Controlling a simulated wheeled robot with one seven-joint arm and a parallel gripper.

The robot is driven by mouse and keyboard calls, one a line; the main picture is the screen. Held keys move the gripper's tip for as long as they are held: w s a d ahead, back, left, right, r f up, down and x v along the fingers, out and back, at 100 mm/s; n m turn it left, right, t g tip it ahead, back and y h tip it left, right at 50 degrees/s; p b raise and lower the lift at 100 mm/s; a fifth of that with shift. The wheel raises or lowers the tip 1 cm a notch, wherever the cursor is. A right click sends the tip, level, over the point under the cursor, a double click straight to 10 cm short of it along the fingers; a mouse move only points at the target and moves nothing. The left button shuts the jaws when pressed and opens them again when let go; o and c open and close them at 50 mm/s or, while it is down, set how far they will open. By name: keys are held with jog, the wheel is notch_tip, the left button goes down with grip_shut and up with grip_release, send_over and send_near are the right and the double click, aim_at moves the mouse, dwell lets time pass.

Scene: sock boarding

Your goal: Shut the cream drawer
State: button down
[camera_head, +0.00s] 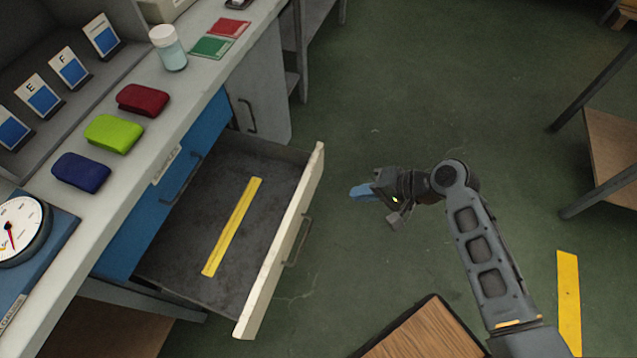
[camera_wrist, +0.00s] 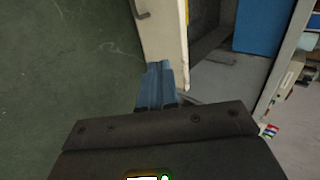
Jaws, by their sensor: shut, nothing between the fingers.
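The cream drawer (camera_head: 273,265) stands pulled out from the bench, its cream front facing right and its grey inside open to view. A yellow strip (camera_head: 232,226) lies in it. The drawer's handle (camera_head: 298,241) is on the front's outer side; a handle also shows in the wrist view (camera_wrist: 140,9). My gripper (camera_head: 361,191) is shut and empty, to the right of the drawer front. In the wrist view its blue fingers (camera_wrist: 155,84) point at the cream front (camera_wrist: 164,38), near its end.
A blue drawer front (camera_head: 205,125) is under the benchtop. Red, green and blue cases (camera_head: 113,133), a jar (camera_head: 168,48) and a round dial (camera_head: 20,228) are on the bench. A wooden surface (camera_head: 425,330) is at the bottom. Green floor right of the drawer is mostly clear.

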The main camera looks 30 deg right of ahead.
aim_at(304, 194)
jog(key=shift+w+a+r+x, duration=0.15)
jog(key=shift+w+r+x, duration=0.2)
jog(key=shift+x, duration=1.8)
jog(key=shift+w+a+r+x, duration=0.2)
jog(key=shift+r+x, duration=0.15)
jog(key=shift+x, duration=1.8)
jog(key=shift+w+a+r+x, duration=0.15)
jog(key=shift+w+r+x, duration=0.2)
jog(key=shift+x, duration=1.8)
jog(key=w+a+b, duration=0.5)
jog(key=w+a, duration=0.3)
jog(key=w, duration=0.3)
jog(key=w+a+b, duration=0.5)
jog(key=w+a, duration=0.4)
jog(key=w, duration=0.3)
jog(key=shift+w, duration=0.3)
jog(key=shift+w+a+r, duration=0.1)
jog(key=shift+a+r, duration=0.15)
jog(key=shift+r, duration=0.05)
